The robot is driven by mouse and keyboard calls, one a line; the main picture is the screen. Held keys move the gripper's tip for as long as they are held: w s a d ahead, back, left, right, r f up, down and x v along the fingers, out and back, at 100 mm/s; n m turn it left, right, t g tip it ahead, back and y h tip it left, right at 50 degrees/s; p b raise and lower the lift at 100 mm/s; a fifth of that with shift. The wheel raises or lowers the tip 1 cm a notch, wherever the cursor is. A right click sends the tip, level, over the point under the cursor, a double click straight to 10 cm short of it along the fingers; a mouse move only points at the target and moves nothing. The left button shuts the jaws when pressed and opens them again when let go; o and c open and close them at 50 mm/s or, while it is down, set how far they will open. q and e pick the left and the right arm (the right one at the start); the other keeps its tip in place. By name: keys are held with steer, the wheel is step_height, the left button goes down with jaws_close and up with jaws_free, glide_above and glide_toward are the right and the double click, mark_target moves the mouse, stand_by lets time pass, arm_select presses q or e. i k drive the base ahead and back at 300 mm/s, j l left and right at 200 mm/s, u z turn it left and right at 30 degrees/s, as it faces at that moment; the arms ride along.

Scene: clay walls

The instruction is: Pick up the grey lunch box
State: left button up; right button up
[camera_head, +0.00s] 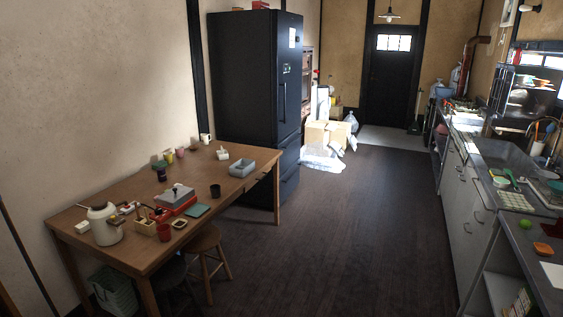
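A grey, open-topped rectangular box (242,169) sits on the wooden table near its far right end; it looks like the grey lunch box. Neither of my grippers is in view.
The wooden table (130,262) stands along the left wall, with a stool (205,243) at its near side. It holds a kettle (102,223), a red stove (175,200) and cups. A black fridge (245,85) stands behind. The dark floor (350,235) is clear up to the right counter (515,232).

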mark_target(242, 168)
steer(key=i, duration=2.15)
